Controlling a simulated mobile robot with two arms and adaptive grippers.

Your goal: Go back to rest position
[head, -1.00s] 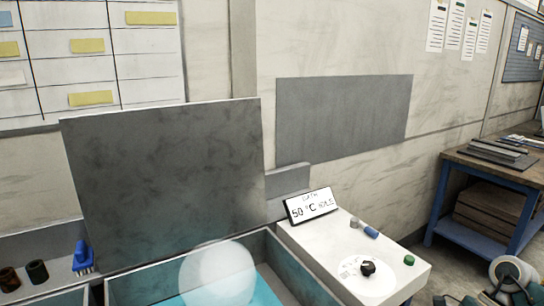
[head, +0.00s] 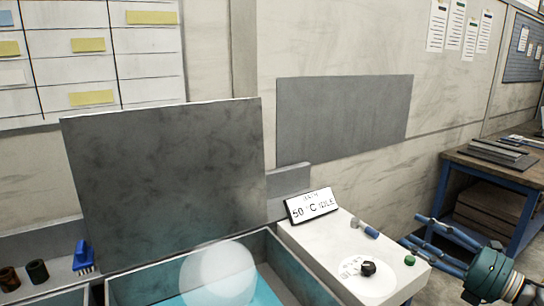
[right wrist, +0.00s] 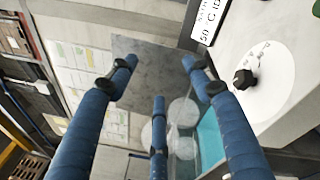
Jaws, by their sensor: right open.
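My right gripper (head: 418,232) is at the lower right in the head view, its blue fingers spread and pointing left, to the right of the white control panel (head: 352,282). It looks empty. In the right wrist view its fingers (right wrist: 160,78) stand apart with nothing between them. My left gripper is not in the head view.
The panel carries a black knob (head: 368,268), a green button (head: 409,260) and a display (head: 311,205) reading 50 °C IDLE. A tank of blue water (head: 262,288) with a raised grey lid (head: 165,185) stands left. A workbench (head: 500,165) is behind the gripper.

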